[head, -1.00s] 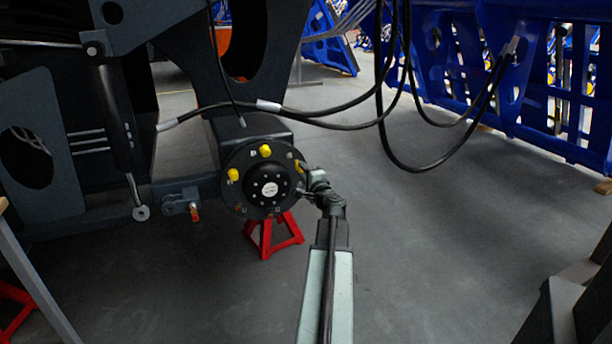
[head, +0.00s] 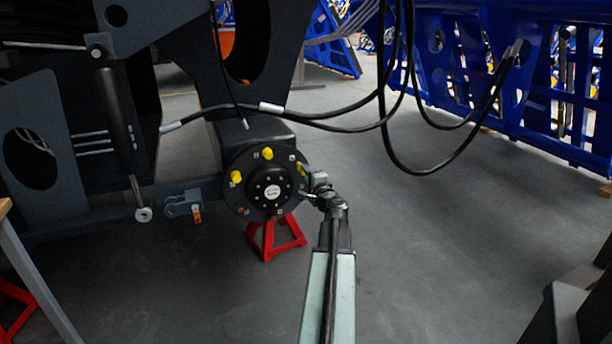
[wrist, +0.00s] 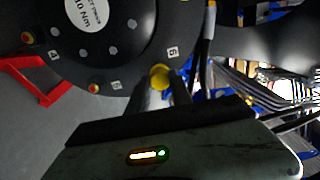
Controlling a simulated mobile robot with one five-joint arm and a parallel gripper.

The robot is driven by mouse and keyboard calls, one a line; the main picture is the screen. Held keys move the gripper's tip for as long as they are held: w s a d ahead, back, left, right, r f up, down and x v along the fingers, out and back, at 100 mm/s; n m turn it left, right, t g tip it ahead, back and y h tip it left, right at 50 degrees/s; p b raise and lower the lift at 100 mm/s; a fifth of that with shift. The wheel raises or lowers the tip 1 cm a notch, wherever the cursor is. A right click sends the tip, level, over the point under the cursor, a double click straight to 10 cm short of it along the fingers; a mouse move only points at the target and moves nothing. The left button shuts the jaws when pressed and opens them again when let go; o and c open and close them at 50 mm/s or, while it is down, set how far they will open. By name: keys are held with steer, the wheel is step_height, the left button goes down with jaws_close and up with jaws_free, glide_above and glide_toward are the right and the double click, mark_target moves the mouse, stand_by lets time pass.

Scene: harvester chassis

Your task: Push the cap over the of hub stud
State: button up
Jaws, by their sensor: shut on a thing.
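The round black hub (head: 256,202) faces me in the head view, with a pale label at its centre. Two yellow caps sit on its upper rim, one at the top (head: 268,153) and one at the left (head: 236,176). My gripper (head: 306,188) is at the hub's right edge. A third yellow cap (head: 302,168) shows there, partly hidden. In the wrist view, my gripper (wrist: 164,92) is shut on a yellow cap (wrist: 159,77) beside the rim mark 6. The stud behind it is hidden, so I cannot tell how far on it sits. Bare studs (wrist: 27,38) show at the rim.
A red stand (head: 275,238) is under the hub. Black hoses (head: 345,125) loop above and right of it. A dark cylinder (head: 120,125) hangs at the left. A blue frame (head: 560,100) stands at the back right. The grey floor (head: 430,240) at right is clear.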

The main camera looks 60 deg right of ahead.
steer(key=shift+w+d, duration=0.15)
stand_by(0.3)
steer(key=shift+x, duration=1.55)
steer(key=o, duration=1.1)
steer(key=shift+c, duration=0.2)
steer(key=shift+v, duration=2.55)
